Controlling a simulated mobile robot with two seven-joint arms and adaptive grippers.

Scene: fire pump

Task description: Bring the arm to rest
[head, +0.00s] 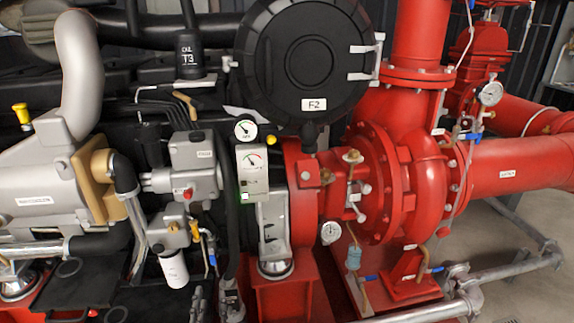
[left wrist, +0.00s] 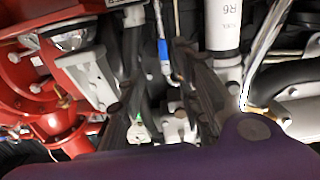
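My left gripper (left wrist: 158,72) shows in the left wrist view as two dark fingers standing apart. It looks open, and I see nothing held between them. Behind the gap are a blue-sleeved fitting (left wrist: 166,58), hoses and grey engine parts. In the head view I cannot clearly pick my left gripper out from the dark parts along the bottom edge. My right gripper is in neither view. A large dark purple shape (left wrist: 160,163) fills the bottom of the left wrist view and hides what lies behind it.
The grey and black engine with its white filter (head: 174,270) stands left, the red pump (head: 420,185) right. A round black cover (head: 305,65) is above. The white filter (left wrist: 222,30) is close to the right finger in the wrist view. Floor (head: 515,265) shows lower right.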

